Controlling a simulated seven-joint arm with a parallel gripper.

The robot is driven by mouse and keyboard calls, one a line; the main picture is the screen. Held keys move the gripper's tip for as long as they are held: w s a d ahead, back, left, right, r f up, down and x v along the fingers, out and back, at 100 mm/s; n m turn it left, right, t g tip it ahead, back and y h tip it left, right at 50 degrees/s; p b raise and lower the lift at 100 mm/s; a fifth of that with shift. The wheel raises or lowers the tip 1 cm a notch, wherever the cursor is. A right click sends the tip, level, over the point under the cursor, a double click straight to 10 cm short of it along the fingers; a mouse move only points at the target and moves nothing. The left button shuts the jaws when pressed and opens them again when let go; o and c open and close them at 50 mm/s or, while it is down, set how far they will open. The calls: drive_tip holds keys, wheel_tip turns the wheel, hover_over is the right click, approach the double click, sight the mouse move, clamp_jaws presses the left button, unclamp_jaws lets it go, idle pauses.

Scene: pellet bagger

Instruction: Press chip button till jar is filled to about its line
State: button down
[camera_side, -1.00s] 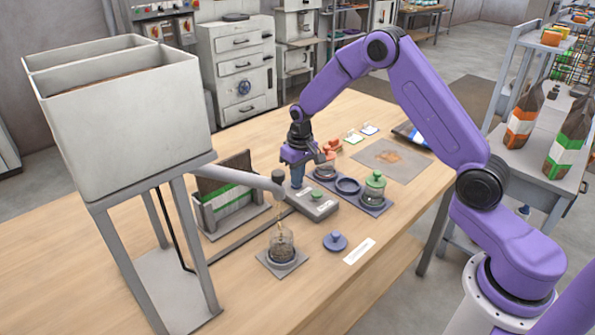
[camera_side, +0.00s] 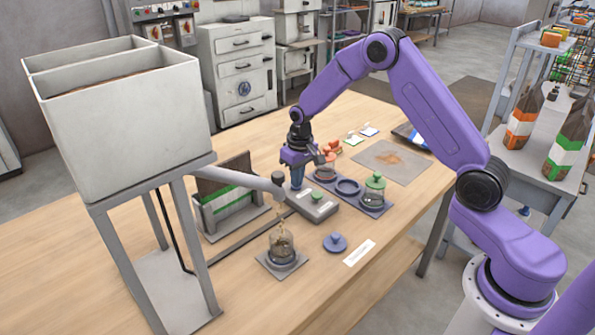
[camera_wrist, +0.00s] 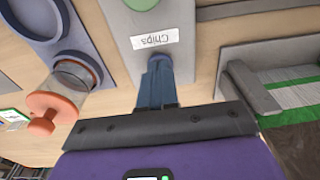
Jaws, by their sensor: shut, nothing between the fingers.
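A clear glass jar (camera_side: 281,244) stands on a grey pad (camera_side: 284,264) under the spout (camera_side: 240,178). It holds dark brown chips, and small bits show in the air between spout and jar. Its line is too small to make out. My gripper (camera_side: 297,186) is shut and empty, pointing down at the far end of the grey button box (camera_side: 313,207). In the wrist view the shut fingers (camera_wrist: 160,66) are at the box, beside the "Chips" label (camera_wrist: 155,41). The chip button is mostly hidden by the fingers. A green button (camera_side: 317,197) is on the box's nearer part.
A tray (camera_side: 362,206) right of the box holds an orange-lidded jar (camera_side: 326,170) and a green-lidded jar (camera_side: 374,190). A loose blue lid (camera_side: 335,242) lies near the filling jar. A large hopper (camera_side: 125,125) stands at left.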

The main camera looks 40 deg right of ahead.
drive_tip(key=shift+s+f, duration=0.1)
drive_tip(key=shift+s, duration=0.1)
wheel_tip(320, 180, up, 14)
drive_tip(key=shift+s, duration=0.3)
idle(0.3)
drive_tip(key=s+a+r+n, duration=0.1)
drive_tip(key=s+a+n, duration=0.3)
drive_tip(key=s, duration=0.5)
drive_tip(key=s+a+r+n, duration=0.2)
drive_tip(key=s+a, duration=0.4)
drive_tip(key=s, duration=0.2)
drive_tip(key=s+d+f+n, duration=0.1)
drive_tip(key=s+n, duration=0.2)
drive_tip(key=s, duration=0.7)
drive_tip(key=s+d+f+n, duration=0.1)
drive_tip(key=s+d+n, duration=0.1)
drive_tip(key=s, duration=0.9)
drive_tip(key=shift+s+d+n+g, duration=0.2)
drive_tip(key=shift+d+n+g, duration=0.1)
drive_tip(key=shift+n, duration=0.5)
drive_tip(key=shift+r, duration=0.1)
